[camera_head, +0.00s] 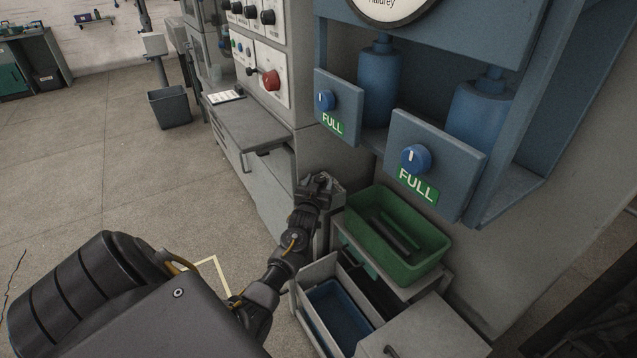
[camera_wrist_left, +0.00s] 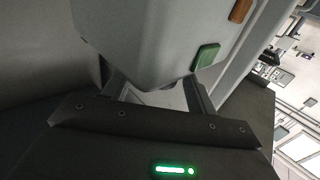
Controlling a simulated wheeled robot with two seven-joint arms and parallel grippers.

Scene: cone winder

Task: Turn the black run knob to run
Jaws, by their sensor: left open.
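Several black knobs (camera_head: 268,17) sit on the upper white panels of the grey machine at the top of the head view. I cannot tell which is the run knob; its lettering is too small to read. My left gripper (camera_head: 317,183) is well below them, near the machine's lower front corner and left of the green bin. In the left wrist view the left gripper (camera_wrist_left: 158,95) is open, its fingers apart, with a pale grey rounded housing close in front. I cannot tell whether they touch. My right gripper is not in view.
A red knob (camera_head: 270,80) sits on the lower panel. Two blue knobs (camera_head: 416,158) are on boxes marked FULL. A green bin (camera_head: 400,262) and an open drawer (camera_head: 318,268) are beside my left arm. Clear floor (camera_head: 120,190) lies at left.

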